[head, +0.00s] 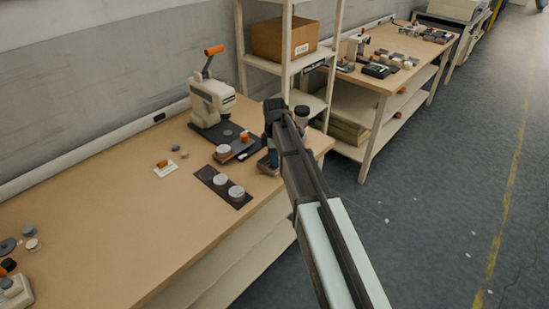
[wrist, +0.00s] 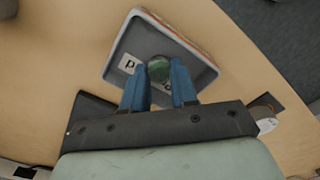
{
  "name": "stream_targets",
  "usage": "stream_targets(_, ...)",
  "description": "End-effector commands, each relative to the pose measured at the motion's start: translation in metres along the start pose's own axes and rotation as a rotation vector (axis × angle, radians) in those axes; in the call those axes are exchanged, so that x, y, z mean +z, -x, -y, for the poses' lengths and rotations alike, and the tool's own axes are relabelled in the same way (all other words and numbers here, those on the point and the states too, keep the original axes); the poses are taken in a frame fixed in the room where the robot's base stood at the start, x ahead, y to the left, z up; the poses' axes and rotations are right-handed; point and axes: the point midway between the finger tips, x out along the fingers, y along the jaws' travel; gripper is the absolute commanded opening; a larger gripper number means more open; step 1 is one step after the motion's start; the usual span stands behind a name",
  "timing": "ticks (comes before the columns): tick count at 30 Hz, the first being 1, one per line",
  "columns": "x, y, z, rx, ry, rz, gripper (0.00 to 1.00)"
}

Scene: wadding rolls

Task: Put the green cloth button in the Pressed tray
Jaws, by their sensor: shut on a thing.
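The green cloth button (wrist: 159,69) is a small dark green disc in the wrist view. My gripper (wrist: 159,82) is shut on it, with a blue finger on each side. Below it in the wrist view is a tray (wrist: 146,36) with a grey floor and a pale and orange rim. A white label with dark lettering is partly hidden by my fingers, and only a letter like "P" shows. The button appears over the tray floor; I cannot tell whether it touches.
A cream press with an orange handle (head: 212,100) stands on the bench left of my gripper. A dark plate with two pale discs (head: 222,187) lies in front. A shelf with a cardboard box (head: 285,38) stands behind. The bench's left middle (head: 110,220) is clear.

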Motion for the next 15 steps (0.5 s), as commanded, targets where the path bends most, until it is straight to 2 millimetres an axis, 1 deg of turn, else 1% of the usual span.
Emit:
stream_targets(2, 0.0, -0.0034, 0.0, 0.0, 0.0, 0.0, 0.0)
stream_targets(12, 0.0, -0.0059, 0.0, 0.0, 0.0, 0.0, 0.0)
stream_targets(13, 0.0, -0.0055, 0.0, 0.0, 0.0, 0.0, 0.31)
stream_targets(15, 0.0, -0.0053, 0.0, 0.0, 0.0, 0.0, 0.37)
